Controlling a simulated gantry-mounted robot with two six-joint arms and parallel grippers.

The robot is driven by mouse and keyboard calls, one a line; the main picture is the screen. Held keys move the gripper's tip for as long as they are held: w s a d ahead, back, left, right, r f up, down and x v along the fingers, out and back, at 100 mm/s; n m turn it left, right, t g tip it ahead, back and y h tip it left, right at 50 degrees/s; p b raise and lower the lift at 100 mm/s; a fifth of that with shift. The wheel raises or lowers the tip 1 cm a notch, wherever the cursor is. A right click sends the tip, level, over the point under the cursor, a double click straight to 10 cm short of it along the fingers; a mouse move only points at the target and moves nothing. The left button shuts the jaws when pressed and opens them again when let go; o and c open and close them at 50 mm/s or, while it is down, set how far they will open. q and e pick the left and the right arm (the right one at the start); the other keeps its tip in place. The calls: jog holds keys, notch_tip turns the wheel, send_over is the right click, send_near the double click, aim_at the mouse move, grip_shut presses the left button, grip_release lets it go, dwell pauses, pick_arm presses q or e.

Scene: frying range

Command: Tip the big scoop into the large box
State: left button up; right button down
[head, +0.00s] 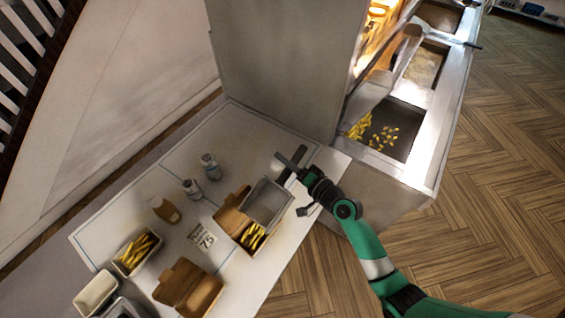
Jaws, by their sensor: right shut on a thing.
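My right gripper (303,172) is shut on the handle of the big grey metal scoop (268,203). The scoop is tilted over an open brown cardboard box (231,218), which appears to be the large box. Yellow fries (254,237) show in the box below the scoop's lower edge. The scoop hides part of the box, and I see no fries left on the scoop's visible face. My left gripper is not in view.
A second open brown box (187,288) stands at the front. A white tray (125,269) holds fries, beside an empty white tray (95,293). Two shakers (192,188) stand behind. A fry bin (414,152) lies right of the grey cabinet (280,70).

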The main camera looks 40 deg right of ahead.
pick_arm(q)
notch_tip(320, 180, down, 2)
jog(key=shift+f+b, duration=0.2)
jog(key=shift+b, duration=0.55)
pick_arm(e)
jog(key=d+f+m, duration=0.3)
jog(key=shift+w+f+y, duration=0.15)
jog(key=shift+f+y, duration=0.15)
jog(key=shift+y, duration=0.1)
